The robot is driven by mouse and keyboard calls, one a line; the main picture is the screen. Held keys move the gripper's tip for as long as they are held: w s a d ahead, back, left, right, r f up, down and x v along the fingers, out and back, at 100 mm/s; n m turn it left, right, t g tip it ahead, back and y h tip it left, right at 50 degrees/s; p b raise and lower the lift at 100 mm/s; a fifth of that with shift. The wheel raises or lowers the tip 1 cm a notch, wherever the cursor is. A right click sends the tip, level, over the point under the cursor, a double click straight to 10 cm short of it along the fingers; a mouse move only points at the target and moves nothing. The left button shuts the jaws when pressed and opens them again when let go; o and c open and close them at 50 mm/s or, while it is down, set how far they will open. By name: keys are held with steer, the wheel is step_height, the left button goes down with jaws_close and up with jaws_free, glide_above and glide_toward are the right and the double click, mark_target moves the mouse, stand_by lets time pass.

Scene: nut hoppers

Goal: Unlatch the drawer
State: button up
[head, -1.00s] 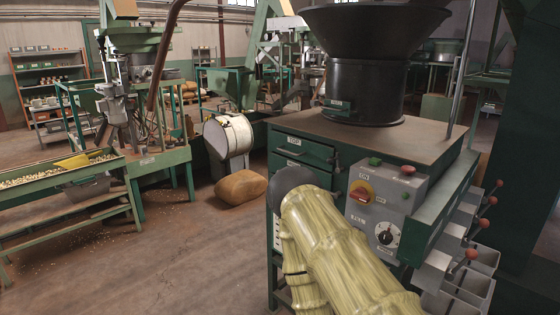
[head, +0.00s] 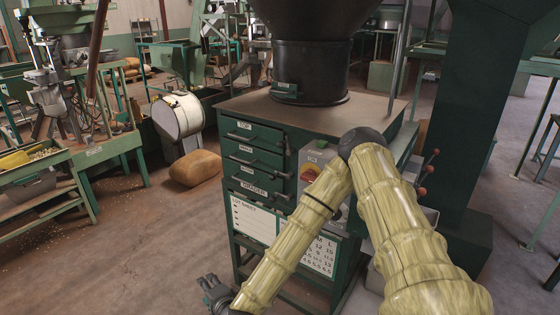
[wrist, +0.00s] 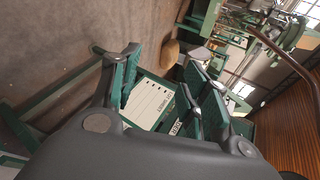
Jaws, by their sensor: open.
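A green cabinet (head: 262,192) stands in the middle of the head view with a stack of labelled drawers. The top drawer (head: 250,140) has a bar handle, and all the drawers look closed. Small dark latch-like parts (head: 284,175) sit at the right edge of the drawer fronts; their state is too small to tell. My gripper (head: 213,292) is low and in front of the cabinet, left of its legs, well apart from the drawers. In the wrist view my open gripper (wrist: 163,84) is empty, with the white card (wrist: 150,103) and a drawer label showing beyond the fingers.
A black hopper (head: 310,70) stands on the cabinet top. A brown sack (head: 195,169) and white drum (head: 178,115) are at left. The floor before the cabinet is clear.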

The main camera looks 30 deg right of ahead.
steer(key=w+d+r+m+t+h+p, duration=0.1)
steer(key=w+d+r+m+t+h, duration=0.15)
steer(key=w+d+r+m, duration=0.5)
steer(key=m+g+h+p, duration=0.2)
steer(key=m+h+p, duration=0.2)
steer(key=m+h, duration=0.75)
glide_toward(280, 146)
steer(key=d+y, duration=0.1)
steer(key=p+x, duration=0.1)
steer(key=x, duration=0.2)
steer(key=p+x, duration=0.1)
steer(key=x, duration=0.2)
steer(key=p+x, duration=0.1)
steer(key=x, duration=0.2)
steer(key=shift+a+r, duration=0.1)
steer(key=shift+r, duration=0.2)
steer(key=shift+x, duration=1)
steer(key=shift+f, duration=0.1)
steer(key=shift+c, duration=0.3)
steer(key=shift+f, duration=0.1)
jaws_close()
